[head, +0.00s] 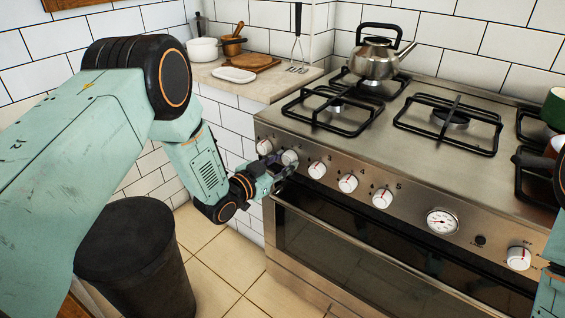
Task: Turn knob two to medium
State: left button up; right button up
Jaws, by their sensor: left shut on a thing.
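The stove (400,205) has a row of white-faced knobs along its steel front panel. Knob two (289,156), second from the left, is partly covered by my left gripper (282,168). My left gripper reaches it from the lower left and is shut on it. The pointer of this knob is too small and hidden to read. Knob one (264,146) is just left of the gripper, and the third knob (317,170) is just right of it. My right gripper is not in view; only part of my right arm shows at the right edge.
The oven handle (360,240) runs below the knobs. A steel kettle (375,58) stands on the back left burner. A counter (262,88) with a board and pots is left of the stove. A dark bin (135,260) stands on the floor beneath my left arm.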

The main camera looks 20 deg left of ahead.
pick_arm(q)
jog(key=o, duration=1.2)
jog(key=v, duration=1.2)
